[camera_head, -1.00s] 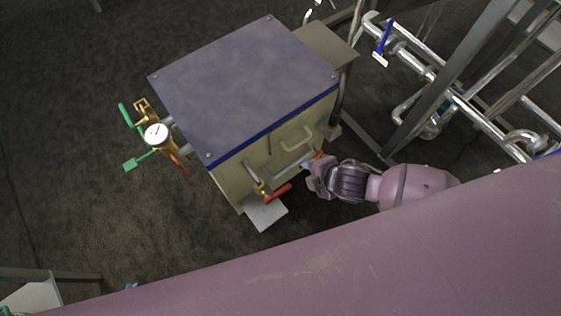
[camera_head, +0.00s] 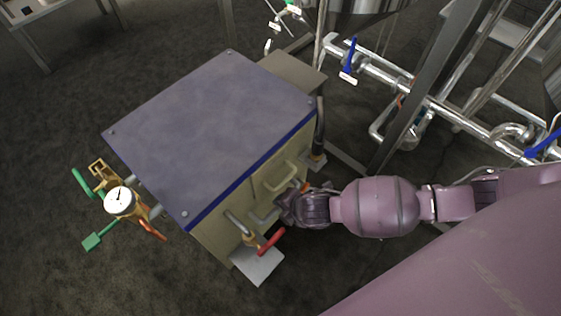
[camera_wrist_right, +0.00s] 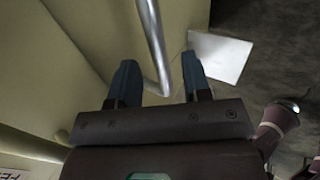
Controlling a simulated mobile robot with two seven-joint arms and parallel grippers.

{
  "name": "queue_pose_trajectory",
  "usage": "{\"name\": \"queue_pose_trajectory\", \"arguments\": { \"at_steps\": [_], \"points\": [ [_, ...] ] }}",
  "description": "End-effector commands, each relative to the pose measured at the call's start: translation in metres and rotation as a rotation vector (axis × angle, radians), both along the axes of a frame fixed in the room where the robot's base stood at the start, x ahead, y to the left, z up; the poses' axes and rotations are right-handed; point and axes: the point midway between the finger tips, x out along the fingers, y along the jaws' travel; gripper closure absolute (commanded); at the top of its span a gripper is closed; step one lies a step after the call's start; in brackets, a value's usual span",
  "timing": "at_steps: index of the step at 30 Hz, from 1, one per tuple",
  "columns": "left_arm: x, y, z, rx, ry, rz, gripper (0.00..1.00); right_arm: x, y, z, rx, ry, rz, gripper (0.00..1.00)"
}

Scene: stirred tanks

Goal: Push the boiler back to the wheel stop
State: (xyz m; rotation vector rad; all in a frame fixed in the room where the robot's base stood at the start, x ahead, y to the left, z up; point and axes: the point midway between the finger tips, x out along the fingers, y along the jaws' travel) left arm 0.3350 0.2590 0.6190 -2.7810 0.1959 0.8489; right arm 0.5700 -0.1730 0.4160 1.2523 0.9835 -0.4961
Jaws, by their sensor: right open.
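The boiler (camera_head: 215,120) is a cream box with a blue-grey lid and a blue edge, in the middle left of the head view. Its front carries a cream loop handle (camera_head: 278,176) and a lower grey metal bar. My right gripper (camera_head: 283,208) is at the boiler's front, near this bar. In the right wrist view the bar (camera_wrist_right: 152,40) runs down between the two open fingers of my right gripper (camera_wrist_right: 158,85); I cannot tell whether they touch it. My left gripper is not in view. I cannot make out a wheel stop.
A gauge (camera_head: 120,201) with green-handled valves juts from the boiler's left side. A red-handled valve (camera_head: 270,241) is on its front, above a pale floor plate (camera_head: 258,266). Steel pipework (camera_head: 440,105) and a slanted post stand at right.

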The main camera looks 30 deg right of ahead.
Motion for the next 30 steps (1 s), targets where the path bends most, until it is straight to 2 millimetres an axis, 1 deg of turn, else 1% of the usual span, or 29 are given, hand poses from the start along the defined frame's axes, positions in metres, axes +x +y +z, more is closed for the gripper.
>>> {"name": "queue_pose_trajectory", "arguments": {
  "at_steps": [1,4,9,15,20,21,24,30],
  "points": [
    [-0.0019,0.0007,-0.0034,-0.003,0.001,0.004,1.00,0.0008,0.0011,-0.0082,0.000,0.005,0.000,0.56],
    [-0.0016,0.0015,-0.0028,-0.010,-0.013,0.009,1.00,0.0050,0.0027,-0.0121,0.000,0.003,0.000,0.56],
    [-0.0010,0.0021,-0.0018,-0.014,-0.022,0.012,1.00,0.0091,0.0034,-0.0130,0.001,-0.001,-0.001,0.56],
    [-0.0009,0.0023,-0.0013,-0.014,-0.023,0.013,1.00,0.0095,0.0033,-0.0122,0.001,-0.002,-0.001,0.56],
    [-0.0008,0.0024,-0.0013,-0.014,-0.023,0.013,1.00,0.0092,0.0033,-0.0123,0.001,-0.002,-0.001,0.80],
    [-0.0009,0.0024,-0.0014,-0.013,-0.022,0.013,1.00,0.0091,0.0033,-0.0124,0.001,-0.002,-0.001,0.86],
    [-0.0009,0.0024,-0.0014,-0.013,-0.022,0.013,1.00,0.0092,0.0033,-0.0123,0.001,-0.002,-0.001,1.00],
    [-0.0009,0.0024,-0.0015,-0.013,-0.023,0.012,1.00,0.0094,0.0034,-0.0122,0.001,-0.002,-0.001,1.00]
  ]
}}
